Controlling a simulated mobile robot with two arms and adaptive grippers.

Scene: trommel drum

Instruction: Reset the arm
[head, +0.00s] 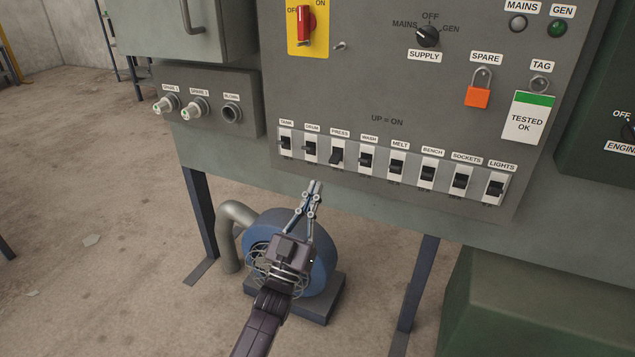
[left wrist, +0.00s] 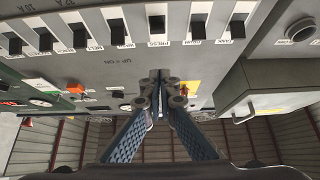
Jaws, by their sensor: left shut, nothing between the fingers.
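My left gripper (head: 316,185) is in front of the grey panel, just below the row of breakers. Its two fingers are closed together with nothing between them. In the left wrist view the closed fingertips (left wrist: 160,76) point at the panel, near the PRESS breaker (left wrist: 157,22), and look apart from it. In the head view the PRESS breaker (head: 336,156) is above the fingertips; its black lever looks lower than those of its neighbours. My right gripper is in neither view.
The panel (head: 365,80) carries a red switch (head: 306,26), a SUPPLY knob (head: 428,36), an orange padlock (head: 478,95) and a hanging tag (head: 527,117). A blue blower (head: 322,262) stands below, behind my left arm. A green cabinet (head: 545,305) is at lower right. Open floor lies left.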

